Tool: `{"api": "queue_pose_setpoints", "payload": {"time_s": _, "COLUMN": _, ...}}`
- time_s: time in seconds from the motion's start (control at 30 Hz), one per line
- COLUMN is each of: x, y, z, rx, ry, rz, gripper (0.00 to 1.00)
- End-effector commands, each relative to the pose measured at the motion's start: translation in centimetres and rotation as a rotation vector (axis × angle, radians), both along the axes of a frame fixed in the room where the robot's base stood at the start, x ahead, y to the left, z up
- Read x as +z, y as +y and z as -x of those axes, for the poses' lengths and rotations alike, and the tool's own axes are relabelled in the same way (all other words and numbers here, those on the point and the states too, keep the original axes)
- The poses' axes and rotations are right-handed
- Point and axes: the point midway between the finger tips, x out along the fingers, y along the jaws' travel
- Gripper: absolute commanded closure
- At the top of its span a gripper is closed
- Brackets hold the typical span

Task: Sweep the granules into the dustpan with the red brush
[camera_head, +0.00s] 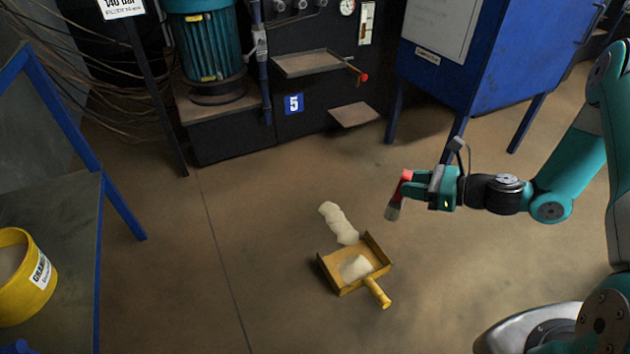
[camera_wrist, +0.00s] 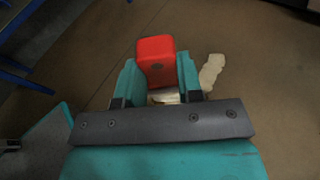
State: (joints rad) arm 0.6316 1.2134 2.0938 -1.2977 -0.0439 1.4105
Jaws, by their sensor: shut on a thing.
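My gripper (camera_head: 409,187) is shut on the red brush (camera_head: 405,178), held above the floor with its bristles pointing down. In the wrist view the brush's red handle (camera_wrist: 156,60) sits between the two fingers. The yellow dustpan (camera_head: 335,279) lies on the floor, left of and below the brush in the head view, its handle toward the lower right. A pale heap of granules (camera_head: 355,268) lies in the dustpan. A strip of pale granules (camera_head: 338,222) lies on the floor at its far edge; the strip also shows in the wrist view (camera_wrist: 211,72).
A yellow bucket (camera_head: 38,285) stands on a blue-framed table (camera_head: 75,240) at the left. A blue cabinet (camera_head: 480,60) on legs stands at the back right. Dark machinery with a teal motor (camera_head: 208,45) stands at the back.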

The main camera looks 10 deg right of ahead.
Motion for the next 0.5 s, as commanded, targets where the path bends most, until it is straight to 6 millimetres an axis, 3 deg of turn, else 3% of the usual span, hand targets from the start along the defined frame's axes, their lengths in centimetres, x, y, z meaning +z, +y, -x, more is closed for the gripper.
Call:
{"api": "queue_pose_setpoints", "payload": {"time_s": 0.03, "x": -3.8, "y": 0.1, "z": -1.0, "rx": -0.004, "ry": -0.001, "rz": -0.005, "gripper": 0.92}}
{"api": "queue_pose_setpoints", "payload": {"time_s": 0.2, "x": -13.3, "y": 0.1, "z": -6.3, "rx": -0.066, "ry": -0.023, "rz": -0.026, "gripper": 0.92}}
{"api": "queue_pose_setpoints", "payload": {"time_s": 0.37, "x": -21.1, "y": 0.9, "z": -12.6, "rx": -0.174, "ry": -0.046, "rz": -0.046, "gripper": 0.92}}
{"api": "queue_pose_setpoints", "payload": {"time_s": 0.5, "x": -26.8, "y": 2.8, "z": -19.2, "rx": -0.301, "ry": -0.076, "rz": -0.063, "gripper": 0.92}}
